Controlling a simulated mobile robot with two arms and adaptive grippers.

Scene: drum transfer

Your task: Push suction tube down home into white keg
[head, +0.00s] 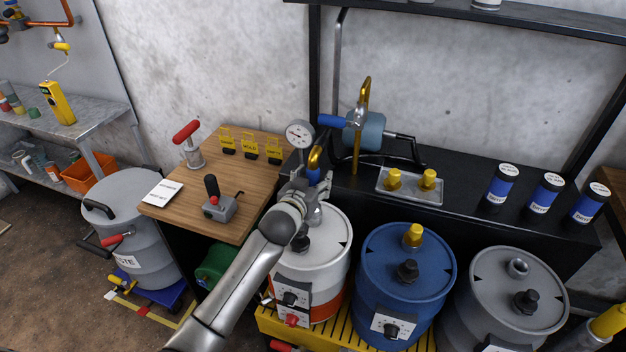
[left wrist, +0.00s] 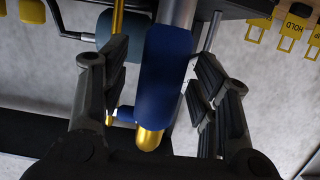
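The white keg (head: 312,250) with an orange lower band stands in the front row. The suction tube has a brass bent top (head: 315,157) and a blue sleeve (head: 313,177), and stands over the keg's top. Where it enters the keg is hidden by my left gripper (head: 312,192). In the left wrist view, the blue sleeve (left wrist: 162,75) stands between my left gripper's fingers (left wrist: 165,85), with gaps beside it, so they look open around it. The brass end (left wrist: 149,138) shows below it in that view. My right gripper is not in view.
A blue drum (head: 385,265) and a grey drum (head: 490,275) stand right of the keg. A round gauge (head: 299,134) stands close behind the gripper. A wooden bench (head: 205,215) with a lever box (head: 219,207) lies to the left. Blue-banded cans (head: 544,193) stand on the black counter.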

